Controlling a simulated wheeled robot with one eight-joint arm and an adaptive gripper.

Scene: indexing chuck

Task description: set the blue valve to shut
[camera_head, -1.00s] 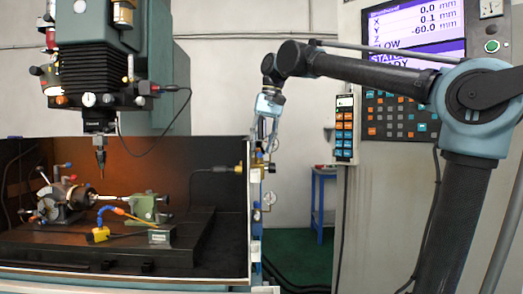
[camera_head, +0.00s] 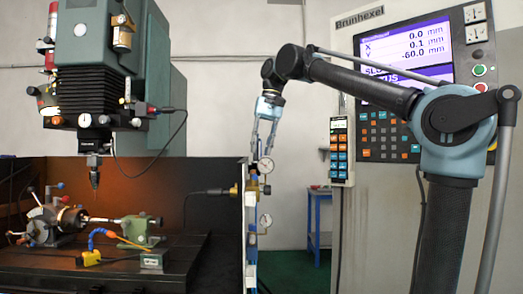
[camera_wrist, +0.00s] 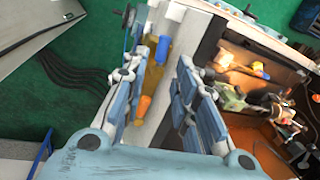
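In the head view, my gripper (camera_head: 264,148) points down beside the upper gauge at the enclosure's right edge. A brass fitting assembly (camera_head: 251,190) runs down that edge. In the wrist view, my gripper (camera_wrist: 174,62) is open, its two jointed blue fingers apart with nothing visibly held between them. An orange part (camera_wrist: 140,108) and yellowish fittings (camera_wrist: 153,75) show in the gap, beyond the fingers. The valve's handle position is not readable.
The upper gauge (camera_head: 265,165) and lower gauge (camera_head: 265,221) stick out at the edge. The enclosure (camera_head: 215,171) holds a chuck (camera_head: 52,222) and a green tailstock (camera_head: 137,229). The control panel (camera_head: 400,125) stands right, with a blue stand (camera_head: 318,225) behind.

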